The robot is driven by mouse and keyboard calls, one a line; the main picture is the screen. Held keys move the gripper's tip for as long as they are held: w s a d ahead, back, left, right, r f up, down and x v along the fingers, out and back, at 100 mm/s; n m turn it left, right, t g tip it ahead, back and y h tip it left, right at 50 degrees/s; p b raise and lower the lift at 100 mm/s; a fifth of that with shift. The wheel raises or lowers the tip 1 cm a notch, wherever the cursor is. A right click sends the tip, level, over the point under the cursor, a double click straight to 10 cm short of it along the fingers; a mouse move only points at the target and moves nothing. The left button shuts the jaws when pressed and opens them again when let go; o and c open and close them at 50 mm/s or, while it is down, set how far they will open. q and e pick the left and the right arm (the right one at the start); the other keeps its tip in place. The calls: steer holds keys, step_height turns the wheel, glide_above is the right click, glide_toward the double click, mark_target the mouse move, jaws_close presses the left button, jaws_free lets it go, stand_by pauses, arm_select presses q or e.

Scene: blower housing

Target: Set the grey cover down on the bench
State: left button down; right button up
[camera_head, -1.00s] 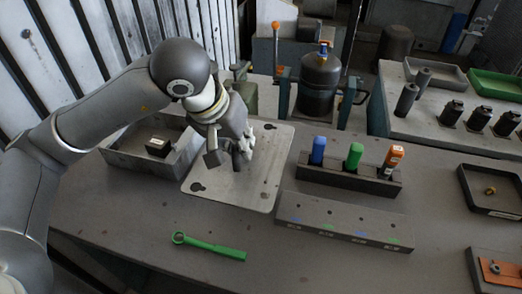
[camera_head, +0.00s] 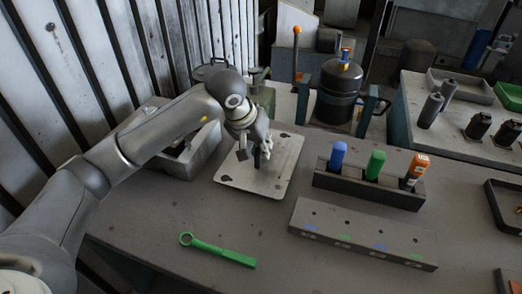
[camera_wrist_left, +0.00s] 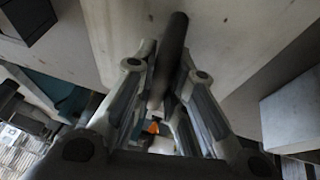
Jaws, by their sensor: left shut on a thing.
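The grey cover (camera_head: 236,178) is a flat square plate with keyhole slots near its corners and a dark upright handle near its middle. It lies roughly level at the bench top, between the grey bin and the tool rack. I cannot tell whether its underside touches the bench (camera_head: 330,262). My left gripper (camera_head: 260,160) comes down over the cover's middle and is shut on its handle. In the left wrist view the dark handle (camera_wrist_left: 172,50) runs between the two fingers (camera_wrist_left: 160,95), with the pale plate (camera_wrist_left: 240,35) behind. My right gripper is not in view.
A grey bin (camera_head: 207,145) stands close to the cover's left. A rack (camera_head: 330,182) with blue, green and orange-topped tools is close on its right. A green wrench (camera_head: 217,250) and a slotted block (camera_head: 365,236) lie in front. A dark canister (camera_head: 338,95) stands behind.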

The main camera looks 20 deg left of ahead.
arm_select(q)
steer(key=shift+f, duration=0.2)
steer(key=shift+f, duration=0.1)
steer(key=shift+f, duration=0.1)
steer(key=c, duration=1.5)
jaws_free()
steer(key=shift+o, duration=0.2)
steer(key=shift+r, duration=0.25)
steer(key=v, duration=1.2)
steer(key=shift+b, duration=0.45)
